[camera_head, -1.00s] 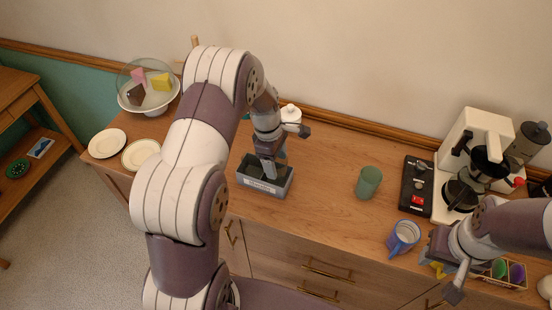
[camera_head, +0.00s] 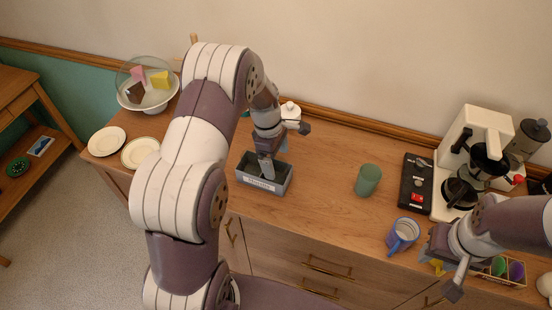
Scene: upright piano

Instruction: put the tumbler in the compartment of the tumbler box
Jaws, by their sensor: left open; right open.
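A green tumbler (camera_head: 368,180) stands upright on the wooden counter, right of the middle of the view. The grey tumbler box (camera_head: 281,188), with a label on its front, sits on the counter left of the tumbler. My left gripper (camera_head: 267,170) is open and points down at the box, its fingers over or inside the opening. The gripper and arm hide part of the box's inside, so I cannot tell how its compartments lie. My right gripper (camera_head: 447,277) is open at the lower right, near the counter's front edge, apart from the tumbler.
A blue mug (camera_head: 403,234) stands between the tumbler and my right gripper. A black switch panel (camera_head: 415,184) and a coffee maker (camera_head: 472,158) stand to the right. Two plates (camera_head: 106,141) and a bowl (camera_head: 149,102) are at the left. Counter between box and tumbler is clear.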

